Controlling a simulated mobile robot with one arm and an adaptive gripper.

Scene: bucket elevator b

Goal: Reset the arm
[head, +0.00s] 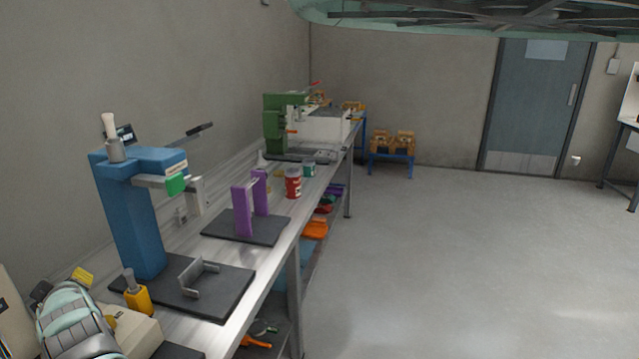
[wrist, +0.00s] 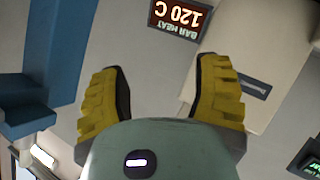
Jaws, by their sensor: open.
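In the wrist view my gripper (wrist: 155,85) is open, with its two yellow ribbed fingers spread apart. Nothing is between the fingers. A pale green part of my arm shows at the lower left of the head view, close to the near end of the bench (head: 245,310). The gripper's fingers are hard to make out there. Beyond the fingertips in the wrist view is a dark display (wrist: 180,17) reading "BAR HEAT 120 C" upside down.
A blue press (head: 135,215) stands on the bench near my arm; purple uprights (head: 242,210), a red can (head: 293,183) and a green machine (head: 275,123) stand farther along. A white machine housing (wrist: 270,60) is close to the right finger. The floor (head: 460,260) to the right is clear.

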